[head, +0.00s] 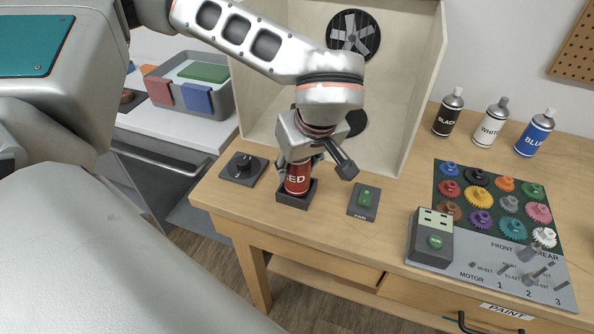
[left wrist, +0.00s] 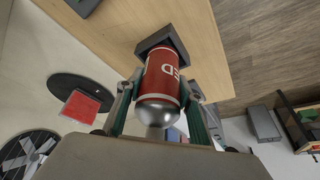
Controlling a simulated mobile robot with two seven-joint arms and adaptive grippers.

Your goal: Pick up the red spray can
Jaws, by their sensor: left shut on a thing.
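The red spray can (head: 297,181) stands in a dark square holder (head: 297,196) near the front edge of the wooden bench. My left gripper (head: 299,166) comes down over it from above and is shut on its upper body. In the left wrist view the red can (left wrist: 162,77) shows between the two fingers (left wrist: 161,98), one on each side. Its base meets the dark holder (left wrist: 163,46), and its silver top points toward the camera. I cannot tell whether the can is lifted off the holder's floor. My right gripper is not in view.
A spray booth with a fan (head: 353,36) stands behind the can. A dial box (head: 244,169) and a fan switch (head: 364,201) flank the holder. Black (head: 448,112), white (head: 491,123) and blue (head: 535,134) cans stand to the right, behind a gear board (head: 490,215).

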